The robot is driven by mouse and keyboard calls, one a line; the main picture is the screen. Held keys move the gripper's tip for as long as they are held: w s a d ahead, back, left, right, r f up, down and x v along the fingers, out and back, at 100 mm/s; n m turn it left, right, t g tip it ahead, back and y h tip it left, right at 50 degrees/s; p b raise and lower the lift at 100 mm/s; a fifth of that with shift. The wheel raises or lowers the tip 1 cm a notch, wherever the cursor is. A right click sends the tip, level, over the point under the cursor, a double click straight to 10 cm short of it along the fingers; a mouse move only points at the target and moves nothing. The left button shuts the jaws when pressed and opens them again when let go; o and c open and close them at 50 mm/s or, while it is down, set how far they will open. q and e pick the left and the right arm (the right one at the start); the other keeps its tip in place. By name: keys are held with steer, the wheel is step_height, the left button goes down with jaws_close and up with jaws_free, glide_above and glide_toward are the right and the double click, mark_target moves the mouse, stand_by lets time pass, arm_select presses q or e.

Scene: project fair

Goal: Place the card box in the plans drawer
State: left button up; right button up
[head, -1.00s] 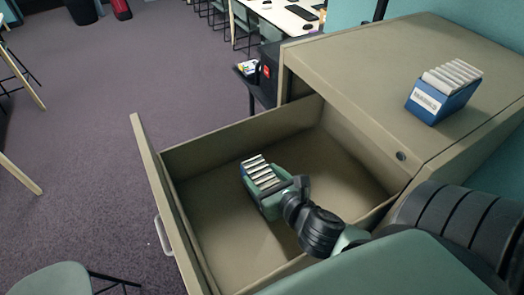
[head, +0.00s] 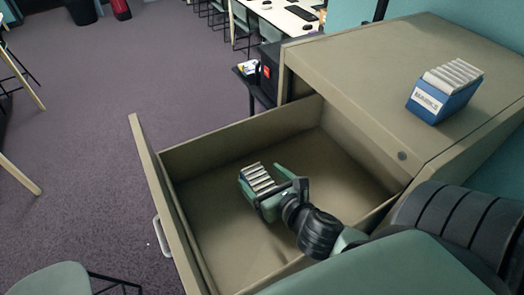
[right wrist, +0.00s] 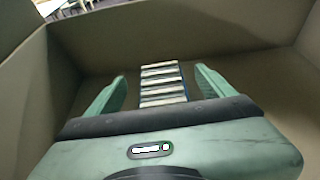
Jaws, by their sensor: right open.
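The card box (head: 257,179), a small blue box with several white cards, sits inside the open plans drawer (head: 220,218). My right gripper (head: 268,185) reaches down into the drawer and is open around the box. In the right wrist view the card box (right wrist: 163,84) lies between the two green fingers (right wrist: 161,92), with a gap showing on each side. The gripper hides part of the box, and I cannot see its underside clearly. My left gripper is not in view.
A second blue card box (head: 444,92) with a white label stands on the cabinet top (head: 365,70). The drawer front (head: 165,205) stands out over the carpet. A green chair (head: 62,280) is at the lower left. The drawer floor beside the box is clear.

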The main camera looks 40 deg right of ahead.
steer(key=shift+s, duration=0.1)
steer(key=shift+b+v, duration=0.5)
steer(key=shift+v, duration=0.7)
steer(key=shift+r+p+v, duration=0.15)
steer(key=shift+p+v, duration=0.45)
steer(key=shift+v, duration=0.7)
steer(key=shift+r+p+v, duration=0.15)
steer(key=shift+p+v, duration=0.45)
steer(key=shift+v, duration=0.7)
steer(key=shift+d, duration=0.15)
steer(key=shift+w, duration=0.2)
